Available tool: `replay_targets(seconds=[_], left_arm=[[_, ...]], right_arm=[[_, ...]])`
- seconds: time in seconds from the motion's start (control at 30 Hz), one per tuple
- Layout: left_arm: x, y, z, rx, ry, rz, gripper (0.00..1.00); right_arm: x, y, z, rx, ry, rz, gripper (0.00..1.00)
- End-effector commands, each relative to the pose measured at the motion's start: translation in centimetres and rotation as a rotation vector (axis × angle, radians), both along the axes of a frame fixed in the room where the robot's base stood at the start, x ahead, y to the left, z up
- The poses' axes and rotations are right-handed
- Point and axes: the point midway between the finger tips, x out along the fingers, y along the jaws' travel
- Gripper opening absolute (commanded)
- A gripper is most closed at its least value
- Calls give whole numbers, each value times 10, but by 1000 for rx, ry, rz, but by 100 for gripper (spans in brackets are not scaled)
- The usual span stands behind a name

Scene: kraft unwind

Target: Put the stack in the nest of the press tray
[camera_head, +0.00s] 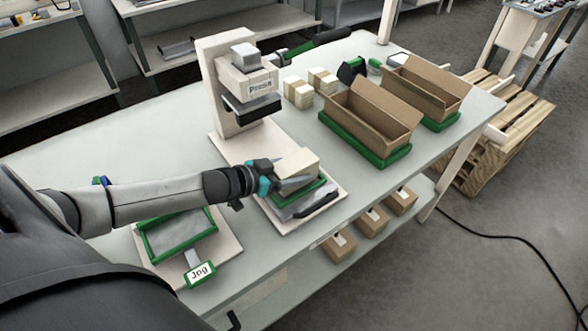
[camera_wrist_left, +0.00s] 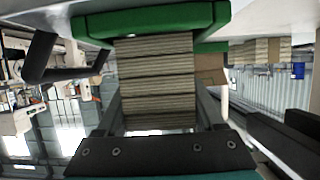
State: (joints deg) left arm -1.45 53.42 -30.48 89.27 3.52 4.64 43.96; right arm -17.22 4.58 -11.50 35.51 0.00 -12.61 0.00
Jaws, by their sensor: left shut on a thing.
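The stack (camera_head: 297,162) is a cream block of layered sheets, and its layers fill the middle of the left wrist view (camera_wrist_left: 155,85). My left gripper (camera_head: 291,183) is shut on it, with a finger on each side in the left wrist view (camera_wrist_left: 158,108). The stack is over the green-edged nest (camera_head: 306,197) of the grey press tray (camera_head: 284,212), in front of the press (camera_head: 235,85). The green frame also shows right by the stack's end in the left wrist view (camera_wrist_left: 150,20). I cannot tell whether they touch. My right gripper is not in view.
A green jog tray (camera_head: 150,245) with a "Jog" label is at the near left. Two open cardboard boxes (camera_head: 368,118) in green holders stand at the right. Several small stacks (camera_head: 298,92) lie behind the tray. The table's left back is clear.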

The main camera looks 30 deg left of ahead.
Motion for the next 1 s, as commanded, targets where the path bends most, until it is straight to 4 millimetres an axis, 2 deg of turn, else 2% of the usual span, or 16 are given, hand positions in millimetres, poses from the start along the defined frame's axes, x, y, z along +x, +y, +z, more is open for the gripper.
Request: replay_targets(seconds=[0.47, 0.5, 0.77, 1.0], left_arm=[[0, 0, -10, 0, -1, 0, 0], [0, 0, -10, -1, -2, 0, 71], [0, 0, -10, 0, -1, 0, 100], [0, 0, -10, 0, 1, 0, 100]], right_arm=[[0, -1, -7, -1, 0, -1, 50], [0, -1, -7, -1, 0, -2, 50], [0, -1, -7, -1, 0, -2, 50], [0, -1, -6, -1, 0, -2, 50]])
